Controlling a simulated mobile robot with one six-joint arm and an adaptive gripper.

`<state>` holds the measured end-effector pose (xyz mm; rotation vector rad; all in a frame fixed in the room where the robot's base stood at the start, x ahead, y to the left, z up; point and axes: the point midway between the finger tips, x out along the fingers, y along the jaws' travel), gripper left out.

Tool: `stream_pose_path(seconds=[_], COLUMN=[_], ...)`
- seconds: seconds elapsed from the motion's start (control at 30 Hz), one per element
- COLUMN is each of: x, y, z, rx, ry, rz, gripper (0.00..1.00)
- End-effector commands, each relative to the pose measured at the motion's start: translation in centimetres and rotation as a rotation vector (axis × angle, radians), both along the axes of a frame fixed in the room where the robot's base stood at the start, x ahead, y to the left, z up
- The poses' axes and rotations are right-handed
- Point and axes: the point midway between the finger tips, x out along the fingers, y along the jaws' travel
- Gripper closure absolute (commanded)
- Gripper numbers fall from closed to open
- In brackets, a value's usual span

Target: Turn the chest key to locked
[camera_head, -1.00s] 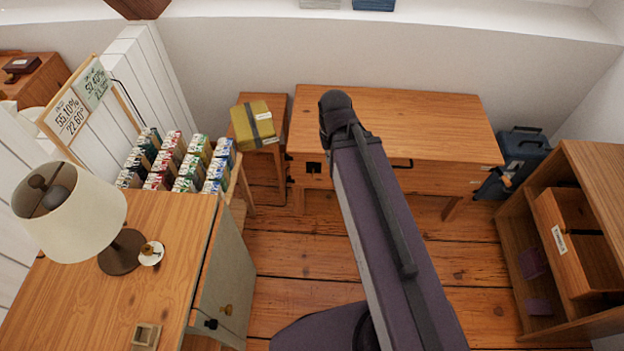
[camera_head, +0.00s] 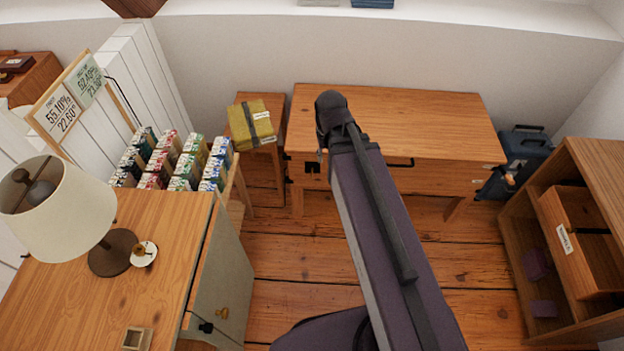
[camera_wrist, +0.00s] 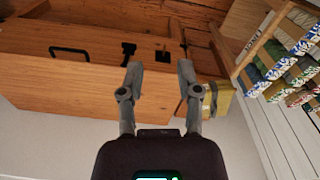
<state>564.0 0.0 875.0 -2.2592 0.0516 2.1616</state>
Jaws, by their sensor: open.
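The wooden chest (camera_head: 430,125) stands against the back wall, with a black handle (camera_head: 400,164) on its front. In the wrist view the chest front (camera_wrist: 90,75) appears upside down, with the handle (camera_wrist: 68,51) at left. A small black T-shaped piece, apparently the key (camera_wrist: 128,49), sticks out beside a dark square (camera_wrist: 162,56). I cannot tell the key's turn state. My gripper (camera_wrist: 158,68) is open and empty, its fingertips just below the key and square in the picture. No contact is clear. In the head view my arm hides most of the gripper.
A small stool (camera_head: 262,148) with a yellow box (camera_head: 250,124) stands left of the chest. A desk (camera_head: 130,270) with a lamp (camera_head: 60,210) is at left, a shelf unit (camera_head: 590,160) at right. A blue case (camera_head: 524,152) stands beside the chest. Floor (camera_head: 290,280) lies clear between.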

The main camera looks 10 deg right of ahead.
Motion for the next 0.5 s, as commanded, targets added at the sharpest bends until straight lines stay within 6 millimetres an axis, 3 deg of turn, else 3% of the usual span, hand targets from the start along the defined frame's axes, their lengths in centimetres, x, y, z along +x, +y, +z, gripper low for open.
stream_pose_path(seconds=[0.03,0.5], x=[0.8,6.4], y=[0.0,0.1], z=[-1.9,-10.1], rx=[-0.003,-0.024], ry=[-0.009,-0.104], rz=[-0.006,-0.074], gripper=[0.56,0.56])
